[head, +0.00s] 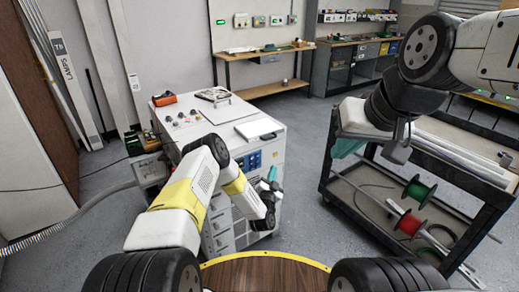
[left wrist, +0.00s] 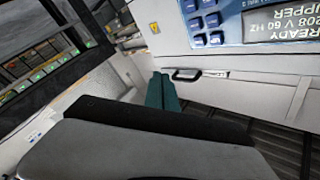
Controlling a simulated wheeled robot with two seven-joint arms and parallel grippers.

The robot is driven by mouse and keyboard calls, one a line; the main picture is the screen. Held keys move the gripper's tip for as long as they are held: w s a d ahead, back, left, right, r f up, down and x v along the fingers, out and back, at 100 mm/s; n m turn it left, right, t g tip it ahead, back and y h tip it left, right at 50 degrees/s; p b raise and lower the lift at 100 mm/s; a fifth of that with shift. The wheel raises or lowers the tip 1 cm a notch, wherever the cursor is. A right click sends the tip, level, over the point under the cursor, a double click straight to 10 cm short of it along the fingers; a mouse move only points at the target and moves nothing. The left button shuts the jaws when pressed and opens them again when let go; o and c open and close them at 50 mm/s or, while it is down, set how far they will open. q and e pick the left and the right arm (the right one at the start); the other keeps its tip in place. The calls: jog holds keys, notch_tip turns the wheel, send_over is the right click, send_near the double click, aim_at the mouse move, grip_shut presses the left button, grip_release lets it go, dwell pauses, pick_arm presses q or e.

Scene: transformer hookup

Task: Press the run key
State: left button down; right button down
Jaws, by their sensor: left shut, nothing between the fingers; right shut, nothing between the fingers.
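The white test cabinet (head: 225,135) has a front panel with blue keys (head: 250,160). In the left wrist view the blue keys (left wrist: 213,20) sit beside a display (left wrist: 285,22) reading READY, 208 V 60 HZ, UPPER. I cannot tell which key is the run key. My left gripper (head: 271,174) is in front of the cabinet, just right of the keypad. Its teal fingers (left wrist: 162,92) are shut and empty, below the keys in the wrist view and apart from them. My right gripper (head: 347,147), also shut, is over the black cart, partly hidden by its own wrist.
The black cart (head: 335,185) at right carries cable spools, one green (head: 418,190) and one red (head: 410,223). A cabinet handle (left wrist: 200,74) shows below the keypad. Benches (head: 262,57) stand at the back. Grey floor is clear between cabinet and cart.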

pick_arm(q)
jog(key=shift+w+a, duration=0.85)
jog(key=shift+w, duration=0.35)
jog(key=shift+w+a, duration=0.85)
jog(key=shift+w, duration=0.35)
jog(key=shift+w+a, duration=0.85)
jog(key=shift+w, duration=0.35)
jog(key=shift+w+a, duration=0.25)
jog(key=shift+w, duration=0.05)
jog(key=shift+w+a, duration=0.25)
jog(key=shift+w, duration=0.05)
jog(key=shift+s+d, duration=0.5)
jog(key=shift+s, duration=0.15)
dwell(0.3)
jog(key=shift+s+d, duration=0.75)
jog(key=shift+s, duration=0.25)
jog(key=shift+s+d, duration=0.7)
jog(key=shift+s, duration=0.3)
